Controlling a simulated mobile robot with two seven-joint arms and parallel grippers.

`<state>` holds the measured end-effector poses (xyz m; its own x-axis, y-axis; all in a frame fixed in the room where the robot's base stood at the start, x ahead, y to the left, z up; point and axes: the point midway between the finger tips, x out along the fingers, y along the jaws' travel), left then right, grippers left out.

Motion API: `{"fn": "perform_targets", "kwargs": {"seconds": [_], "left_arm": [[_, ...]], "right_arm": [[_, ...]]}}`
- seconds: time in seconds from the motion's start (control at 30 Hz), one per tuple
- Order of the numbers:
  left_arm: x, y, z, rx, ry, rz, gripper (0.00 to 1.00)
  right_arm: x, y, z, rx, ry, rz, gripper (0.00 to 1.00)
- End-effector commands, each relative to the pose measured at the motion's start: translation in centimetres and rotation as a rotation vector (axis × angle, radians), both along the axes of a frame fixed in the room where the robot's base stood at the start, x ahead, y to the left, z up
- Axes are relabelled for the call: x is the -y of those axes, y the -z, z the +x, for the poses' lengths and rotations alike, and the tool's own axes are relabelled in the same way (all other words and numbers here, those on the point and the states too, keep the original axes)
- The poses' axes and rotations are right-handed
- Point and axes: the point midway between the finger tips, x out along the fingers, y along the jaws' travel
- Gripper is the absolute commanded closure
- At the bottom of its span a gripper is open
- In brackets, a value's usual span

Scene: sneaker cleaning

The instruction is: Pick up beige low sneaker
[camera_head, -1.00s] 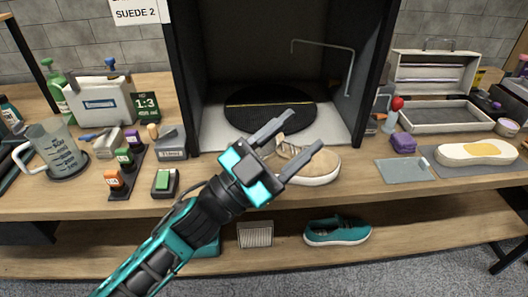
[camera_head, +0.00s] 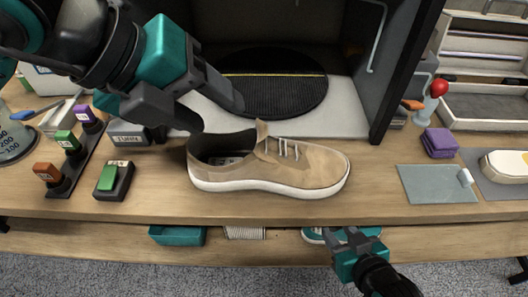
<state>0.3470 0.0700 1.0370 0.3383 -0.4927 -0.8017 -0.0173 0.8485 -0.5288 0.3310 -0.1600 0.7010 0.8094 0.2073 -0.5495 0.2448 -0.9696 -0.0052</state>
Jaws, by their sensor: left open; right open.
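The beige low sneaker (camera_head: 315,168) stands upright on the workbench, toe to the right, with white laces and a pale sole. Its dark opening faces up at the left. My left gripper (camera_head: 217,116) comes in from the upper left, open and empty, with its fingers pointing down just above and behind the sneaker's heel. I cannot tell whether a fingertip touches the shoe. My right gripper (camera_head: 341,234) is open, low at the bottom right, in front of the bench edge.
A dark booth with a round black turntable (camera_head: 270,90) stands behind the sneaker. A grey mat (camera_head: 430,185) and purple sponges (camera_head: 440,142) lie right. A teal shoe on the lower shelf is mostly hidden.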

Motion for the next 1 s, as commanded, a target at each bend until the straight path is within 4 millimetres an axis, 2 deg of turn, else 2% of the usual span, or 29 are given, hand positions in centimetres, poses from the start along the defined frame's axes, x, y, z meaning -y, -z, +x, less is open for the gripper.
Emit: {"fn": "perform_targets", "kwargs": {"seconds": [0.4,0.67,0.8,1.0], "left_arm": [[3.1,5.2,2.3,0.004,-0.007,0.006,0.45],[4.3,6.7,3.0,0.004,-0.006,0.005,0.45],[5.9,8.2,3.6,0.003,-0.006,0.005,0.45],[6.8,9.9,4.3,0.004,-0.006,0.006,0.45]], "right_arm": [[-0.8,1.1,-0.6,-0.025,-0.003,0.016,0.57],[-0.8,1.0,-0.6,-0.024,-0.001,0.019,0.57],[-0.8,0.9,-0.6,-0.023,-0.001,0.019,0.57],[-0.7,1.0,-0.5,-0.02,0.0,0.018,0.57]]}}
